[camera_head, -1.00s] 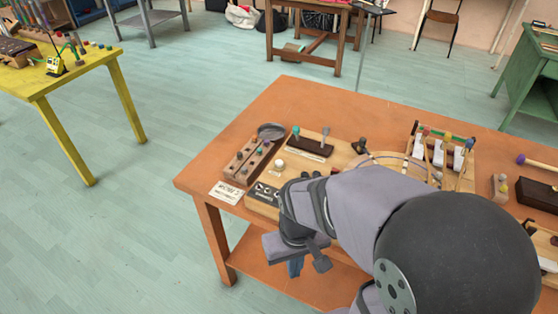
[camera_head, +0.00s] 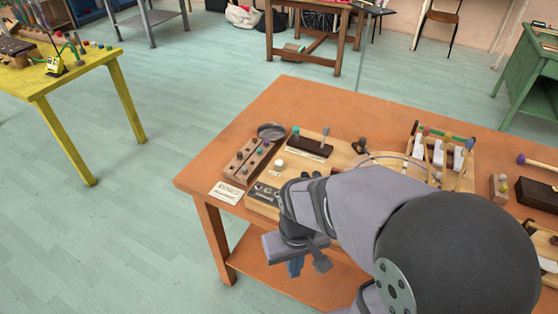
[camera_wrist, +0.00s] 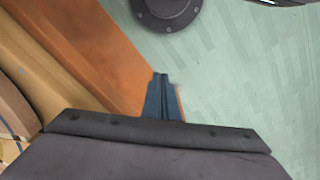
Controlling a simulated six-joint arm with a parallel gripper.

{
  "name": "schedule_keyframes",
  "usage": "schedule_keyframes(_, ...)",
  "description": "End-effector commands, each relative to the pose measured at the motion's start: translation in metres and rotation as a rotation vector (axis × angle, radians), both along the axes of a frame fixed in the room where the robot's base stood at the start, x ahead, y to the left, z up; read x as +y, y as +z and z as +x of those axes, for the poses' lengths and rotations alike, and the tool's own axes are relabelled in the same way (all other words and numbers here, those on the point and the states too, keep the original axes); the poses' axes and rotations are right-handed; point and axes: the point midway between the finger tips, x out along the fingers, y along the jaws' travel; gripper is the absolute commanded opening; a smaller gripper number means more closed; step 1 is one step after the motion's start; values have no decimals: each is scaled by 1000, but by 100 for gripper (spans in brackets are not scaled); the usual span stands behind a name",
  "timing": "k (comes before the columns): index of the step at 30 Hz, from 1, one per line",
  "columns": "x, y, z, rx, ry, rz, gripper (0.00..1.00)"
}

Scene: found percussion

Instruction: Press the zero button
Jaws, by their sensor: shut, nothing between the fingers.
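My gripper (camera_head: 295,267) hangs in front of the orange table's front edge, beside and below the tabletop. In the wrist view its blue fingers (camera_wrist: 161,78) are together and empty, with the floor and the table edge behind them. A wooden board (camera_head: 262,206) on the table carries a white round knob (camera_head: 279,164) and a dark panel (camera_head: 265,193) with small round shapes. I cannot make out which part is the zero button; no label is legible, and my arm covers part of the board.
The orange table (camera_head: 290,100) also holds a small white card (camera_head: 228,192), a brown strip with green knobs (camera_head: 243,162), and a dark block with two levers (camera_head: 311,148). A frame with white pieces (camera_head: 437,152) stands farther right. The floor left of the table is clear.

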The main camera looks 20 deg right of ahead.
Motion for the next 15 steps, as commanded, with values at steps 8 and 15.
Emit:
schedule_keyframes(8,-3,11,0,0,-15,0,0)
schedule_keyframes(15,-17,39,-9,52,-83,2,0)
